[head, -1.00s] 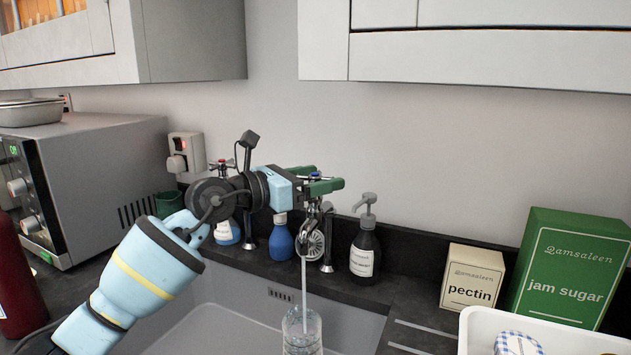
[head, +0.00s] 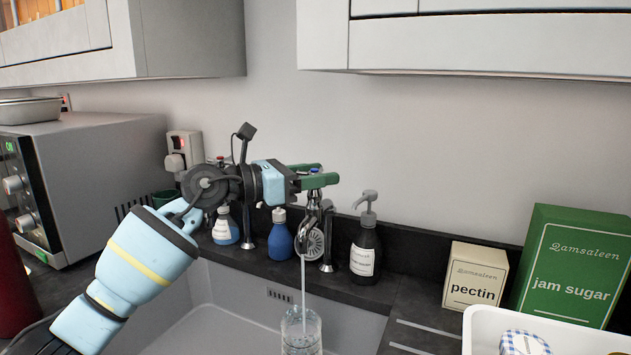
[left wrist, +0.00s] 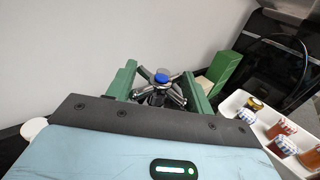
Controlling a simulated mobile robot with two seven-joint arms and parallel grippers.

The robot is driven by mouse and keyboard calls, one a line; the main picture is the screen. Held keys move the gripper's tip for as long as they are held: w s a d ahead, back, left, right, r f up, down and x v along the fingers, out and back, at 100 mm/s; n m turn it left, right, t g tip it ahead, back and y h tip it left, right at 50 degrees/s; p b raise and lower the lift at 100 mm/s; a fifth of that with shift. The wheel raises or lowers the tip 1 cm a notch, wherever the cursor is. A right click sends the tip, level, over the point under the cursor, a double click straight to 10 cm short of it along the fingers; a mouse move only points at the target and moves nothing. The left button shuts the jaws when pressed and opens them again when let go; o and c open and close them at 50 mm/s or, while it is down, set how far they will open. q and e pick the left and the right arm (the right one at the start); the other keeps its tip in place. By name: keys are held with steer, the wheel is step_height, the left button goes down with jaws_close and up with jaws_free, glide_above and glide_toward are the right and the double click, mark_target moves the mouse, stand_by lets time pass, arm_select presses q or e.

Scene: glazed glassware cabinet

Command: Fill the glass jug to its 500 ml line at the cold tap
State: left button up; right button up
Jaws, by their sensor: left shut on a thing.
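The glass jug (head: 301,338) stands upright in the sink under the tap spout, its lower part cut off by the frame edge. A thin stream of water (head: 304,285) falls from the cold tap (head: 311,212) into it. I cannot read the 500 ml line or the water level clearly. My left gripper (head: 318,176) is shut on the cold tap's handle. In the left wrist view its green fingers lie either side of the cross handle with a blue cap (left wrist: 161,77). My right gripper is not in view.
The sink (head: 215,318) has free room left of the jug. Behind it stand a blue bottle (head: 280,240) and a dark pump bottle (head: 365,250). A pectin box (head: 474,280), a jam sugar box (head: 572,265) and a white tray (head: 475,330) are at right.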

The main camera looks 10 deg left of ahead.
arm_select(q)
steer(key=shift+o, duration=0.3)
steer(key=shift+f+m+g+h+b, duration=0.1)
steer(key=shift+m+g+h+b, duration=0.35)
steer(key=shift+m+g+h, duration=0.7)
steer(key=shift+n+y, duration=0.25)
steer(key=shift+y, duration=0.1)
steer(key=o, duration=0.9)
steer(key=shift+a, duration=0.1)
steer(key=v, duration=0.7)
steer(key=shift+a+b, duration=0.3)
steer(key=shift+b, duration=0.05)
